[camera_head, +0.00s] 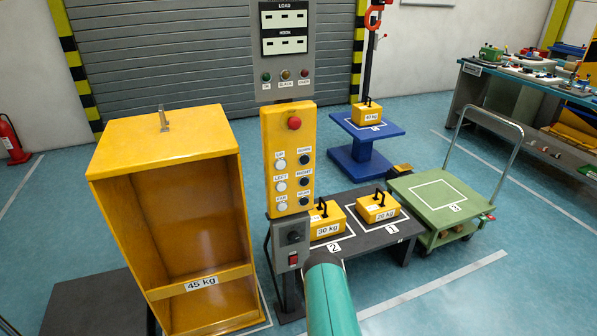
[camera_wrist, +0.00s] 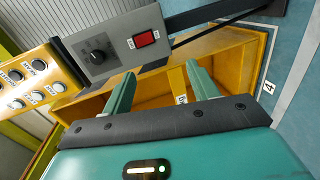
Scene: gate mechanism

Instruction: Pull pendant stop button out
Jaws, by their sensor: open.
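The pendant (camera_head: 290,180) is a yellow upright box below a grey display panel. Its red stop button (camera_head: 294,123) is at the top, above white and dark buttons. Whether the button is pressed in cannot be told. In the wrist view the pendant's lower part (camera_wrist: 22,85) shows at the left edge, and the stop button is out of frame. My gripper (camera_wrist: 160,85) is open with nothing between its fingers, near the grey switch box (camera_wrist: 115,42) below the pendant. In the head view my teal arm rises from the bottom, below the pendant.
The switch box (camera_head: 292,246) has a black knob and red switch. A yellow 45 kg bin (camera_head: 165,140) stands left. A dark table (camera_head: 400,230) with yellow weights and a green cart (camera_head: 440,195) stand right. A blue stand (camera_head: 366,128) is behind. Floor at front right is clear.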

